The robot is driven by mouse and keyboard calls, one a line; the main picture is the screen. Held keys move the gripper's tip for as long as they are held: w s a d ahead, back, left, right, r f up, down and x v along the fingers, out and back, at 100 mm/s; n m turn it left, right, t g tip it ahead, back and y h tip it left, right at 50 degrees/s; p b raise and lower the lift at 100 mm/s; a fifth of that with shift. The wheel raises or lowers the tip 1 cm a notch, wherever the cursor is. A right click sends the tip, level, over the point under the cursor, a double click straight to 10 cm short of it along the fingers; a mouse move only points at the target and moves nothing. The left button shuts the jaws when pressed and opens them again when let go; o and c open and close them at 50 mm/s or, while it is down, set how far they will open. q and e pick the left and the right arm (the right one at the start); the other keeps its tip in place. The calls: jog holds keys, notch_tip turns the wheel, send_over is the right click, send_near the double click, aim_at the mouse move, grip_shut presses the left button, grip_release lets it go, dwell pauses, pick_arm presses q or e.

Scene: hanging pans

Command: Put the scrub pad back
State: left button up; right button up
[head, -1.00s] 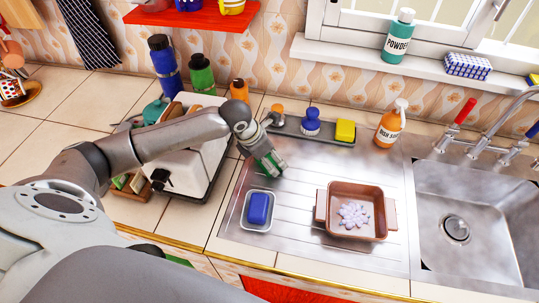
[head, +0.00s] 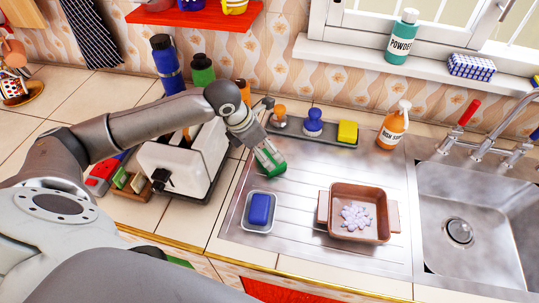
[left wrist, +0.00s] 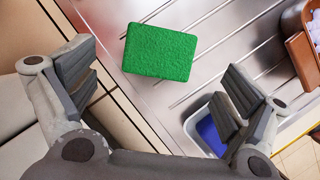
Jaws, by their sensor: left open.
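The scrub pad is a green rectangular block (left wrist: 160,52) lying on the ribbed steel drainboard in the left wrist view. In the head view it shows as a green patch (head: 274,166), partly hidden by my left gripper (head: 262,152). In the left wrist view my left gripper (left wrist: 158,78) is open, its fingers spread on either side below the pad, apparently not touching it. A grey caddy (head: 290,129) at the back of the drainboard holds a blue-knobbed brush (head: 313,122) and a yellow sponge (head: 347,132). My right gripper is not in view.
A white dish (head: 249,222) with a blue block (head: 259,207) stands in front of the pad. A brown pan (head: 375,236) is to its right, then the sink (head: 500,225). A toaster (head: 165,170) stands left. An orange soap bottle (head: 392,127) stands behind.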

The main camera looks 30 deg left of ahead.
pick_arm(q)
jog(key=v, duration=0.5)
jog(key=shift+s+a+r, duration=0.1)
jog(key=shift+r, duration=0.2)
